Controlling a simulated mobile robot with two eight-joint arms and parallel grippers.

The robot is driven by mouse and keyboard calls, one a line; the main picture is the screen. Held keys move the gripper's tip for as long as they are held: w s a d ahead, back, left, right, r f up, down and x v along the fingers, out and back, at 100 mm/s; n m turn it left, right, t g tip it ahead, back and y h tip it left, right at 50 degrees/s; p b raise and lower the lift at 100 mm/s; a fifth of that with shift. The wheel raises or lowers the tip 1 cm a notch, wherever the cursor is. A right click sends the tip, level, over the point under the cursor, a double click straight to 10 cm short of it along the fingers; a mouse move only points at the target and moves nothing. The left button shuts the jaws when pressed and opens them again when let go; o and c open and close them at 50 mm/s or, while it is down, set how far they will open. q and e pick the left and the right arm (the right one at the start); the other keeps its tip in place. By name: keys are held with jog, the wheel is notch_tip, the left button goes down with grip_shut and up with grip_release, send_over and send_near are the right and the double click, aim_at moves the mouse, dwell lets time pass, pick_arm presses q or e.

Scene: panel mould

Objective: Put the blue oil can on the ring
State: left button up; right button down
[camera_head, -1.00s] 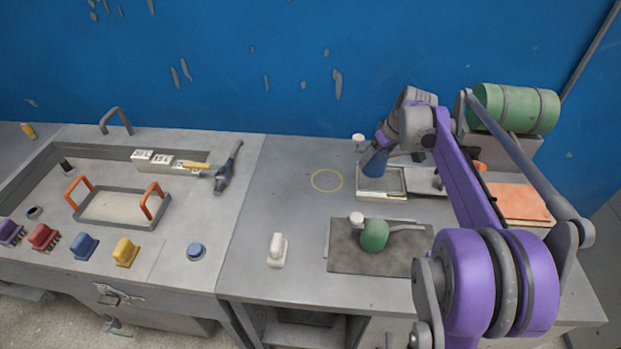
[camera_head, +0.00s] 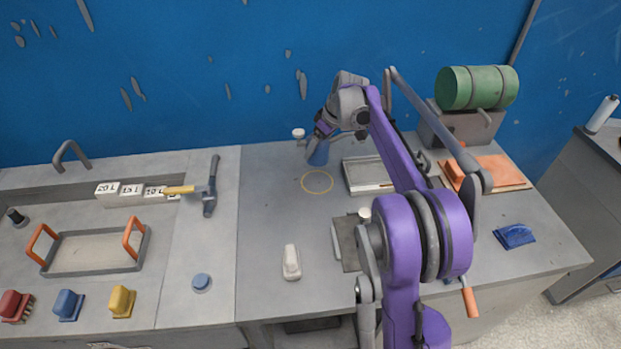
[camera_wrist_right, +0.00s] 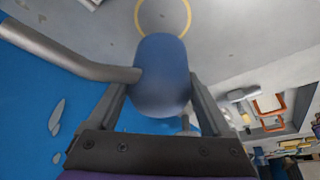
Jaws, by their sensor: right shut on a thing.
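The blue oil can (camera_head: 319,151) is held by my right gripper (camera_head: 318,136) near the back of the bench, just behind the yellow ring (camera_head: 317,181) in the head view. In the right wrist view the blue can (camera_wrist_right: 162,75) sits between the two fingers, with its grey spout pointing left. The yellow ring (camera_wrist_right: 138,22) shows beyond the can there, partly hidden by it. The can looks raised above the bench, but its exact height is hard to tell. My left gripper is out of view.
A grey tray (camera_head: 347,178) lies right of the ring. A white-topped item (camera_head: 299,133) stands behind it. A hammer (camera_head: 210,190) lies to the left, and a white block (camera_head: 291,262) in front. The bench between ring and hammer is clear.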

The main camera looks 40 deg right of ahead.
aim_at(327, 155)
notch_tip(327, 155, down, 9)
jog(key=shift+f, duration=0.1)
dwell(0.3)
